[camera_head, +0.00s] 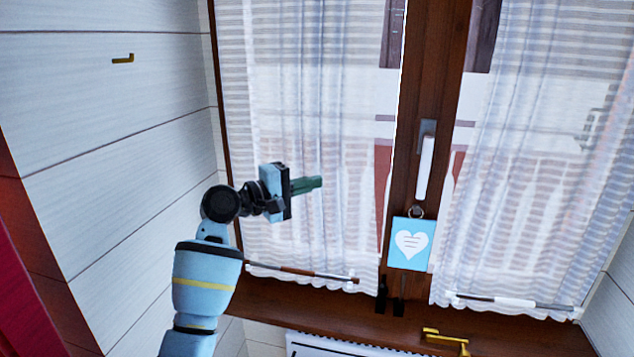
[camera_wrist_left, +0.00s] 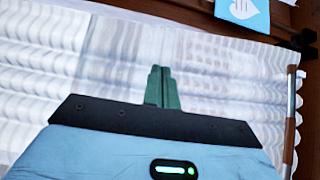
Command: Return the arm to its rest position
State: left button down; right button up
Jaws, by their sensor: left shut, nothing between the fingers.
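My left arm comes in from the lower left of the head view. My left gripper (camera_head: 314,184) has green fingers that are shut and empty, pointing right in front of the left curtain. In the left wrist view the fingers (camera_wrist_left: 161,72) are together, with white curtain (camera_wrist_left: 110,50) behind them. My right gripper is in neither view.
A wooden window has a white handle (camera_head: 425,167), and a blue heart tag (camera_head: 411,243) hangs below it. Sheer curtains (camera_head: 540,140) cover both panes. A brass hook (camera_head: 123,59) is on the left wall. Another brass fitting (camera_head: 445,341) is at the bottom.

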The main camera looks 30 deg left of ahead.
pick_arm(q)
jog(key=s+d+f+m+g+y, duration=0.15)
jog(key=s+f, duration=0.25)
jog(key=f, duration=0.7)
jog(key=s+d+f+m+g+y, duration=0.15)
jog(key=s+f, duration=0.25)
jog(key=f, duration=0.7)
jog(key=s+f+m+y, duration=0.1)
jog(key=s+f+y, duration=0.25)
jog(key=f, duration=0.75)
jog(key=s+d+f+m+g, duration=0.1)
jog(key=s+f, duration=0.4)
jog(key=s, duration=0.5)
jog(key=s+d+f+m+g, duration=0.1)
jog(key=s+d+f+m, duration=0.3)
jog(key=s, duration=0.7)
jog(key=s+d+f+m+g, duration=0.1)
jog(key=s+d+f+m, duration=0.2)
jog(key=s+f, duration=0.3)
jog(key=s+m, duration=0.1)
jog(key=s, duration=0.3)
jog(key=shift+s+d+m+g+y, duration=0.15)
jog(key=shift+s+m+g+y, duration=0.15)
jog(key=shift+s+m+y, duration=0.1)
jog(key=shift+s+f, duration=0.1)
